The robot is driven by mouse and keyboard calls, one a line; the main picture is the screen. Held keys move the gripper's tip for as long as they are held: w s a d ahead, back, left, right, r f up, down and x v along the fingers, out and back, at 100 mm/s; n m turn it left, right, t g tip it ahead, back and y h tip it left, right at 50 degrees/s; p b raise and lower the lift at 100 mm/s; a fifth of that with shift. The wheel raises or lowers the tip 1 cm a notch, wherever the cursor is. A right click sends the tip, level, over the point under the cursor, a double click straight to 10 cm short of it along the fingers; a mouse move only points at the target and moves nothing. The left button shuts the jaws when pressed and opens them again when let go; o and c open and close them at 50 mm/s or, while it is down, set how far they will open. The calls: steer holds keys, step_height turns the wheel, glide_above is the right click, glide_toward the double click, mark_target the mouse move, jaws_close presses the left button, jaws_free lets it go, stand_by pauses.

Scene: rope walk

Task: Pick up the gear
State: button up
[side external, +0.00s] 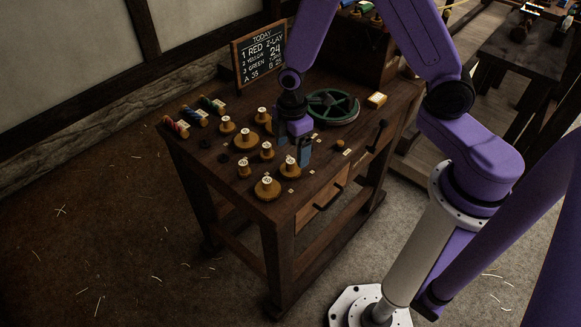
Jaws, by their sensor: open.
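Several round wooden pieces with pale labelled tops stand on the dark table; some have wide disc bases that could be gears, but teeth are too small to tell. One wide piece (290,169) is just below and in front of my gripper (294,153). Another wide piece (267,187) stands at the front, and one (246,140) is to the left of the gripper. My gripper points down, open, low over the table. Whether anything is between its fingers is hidden. A green spoked wheel (333,107) lies behind the gripper.
A chalkboard (259,53) stands at the table's back left. Striped rope spools (193,116) lie on the left edge. Small brass and pale pieces lie near the gripper. The dark table (314,189) has a drawer (320,206) in front.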

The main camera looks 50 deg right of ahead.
mark_target(290, 161)
steer(key=shift+w+a+f, duration=0.1)
steer(key=shift+w+f, duration=0.05)
steer(key=shift+f, duration=2.8)
steer(key=c, duration=1)
